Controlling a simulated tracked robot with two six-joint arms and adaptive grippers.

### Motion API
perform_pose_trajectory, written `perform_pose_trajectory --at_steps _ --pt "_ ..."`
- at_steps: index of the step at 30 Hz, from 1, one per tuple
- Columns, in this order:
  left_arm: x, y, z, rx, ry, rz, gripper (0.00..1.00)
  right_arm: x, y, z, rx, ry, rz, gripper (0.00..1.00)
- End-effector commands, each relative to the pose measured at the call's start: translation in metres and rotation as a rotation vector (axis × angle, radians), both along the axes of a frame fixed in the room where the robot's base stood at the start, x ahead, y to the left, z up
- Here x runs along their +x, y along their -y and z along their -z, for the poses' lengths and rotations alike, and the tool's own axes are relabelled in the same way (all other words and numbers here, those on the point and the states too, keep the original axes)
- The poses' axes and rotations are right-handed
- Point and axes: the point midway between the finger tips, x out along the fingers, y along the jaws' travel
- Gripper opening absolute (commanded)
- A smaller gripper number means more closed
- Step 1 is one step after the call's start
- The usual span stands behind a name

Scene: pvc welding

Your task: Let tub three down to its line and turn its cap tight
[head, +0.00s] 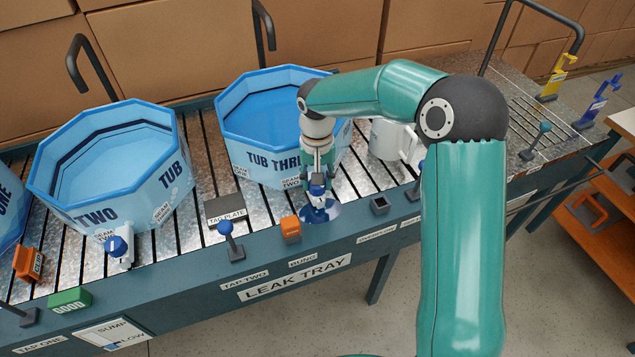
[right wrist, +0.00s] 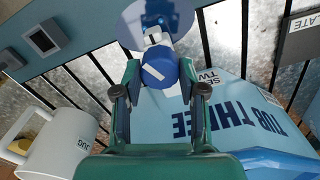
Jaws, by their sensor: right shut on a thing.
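Tub three (head: 245,150) is a light blue octagonal tub on the slatted metal tray, with blue water (head: 265,105) high inside. My left gripper is not in view.
Tub two (head: 70,195), with its own capped spout (head: 118,246), stands to the left. A white jug (head: 388,140) stands close right of tub three. An orange block (head: 290,228) and a blue-knobbed lever (head: 228,235) are at the front edge. My arm hides part of the right side.

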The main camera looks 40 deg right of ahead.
Motion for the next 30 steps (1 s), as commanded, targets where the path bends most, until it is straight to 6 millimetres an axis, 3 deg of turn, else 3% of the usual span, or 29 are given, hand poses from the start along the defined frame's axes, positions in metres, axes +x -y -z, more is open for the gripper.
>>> perform_pose_trajectory --at_steps 15,30 --pt "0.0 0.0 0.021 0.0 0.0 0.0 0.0 0.001 0.0 0.0 0.0 0.005 0.39 0.06" --pt "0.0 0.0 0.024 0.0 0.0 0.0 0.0 0.001 0.0 -0.002 0.0 0.005 0.485 0.06"
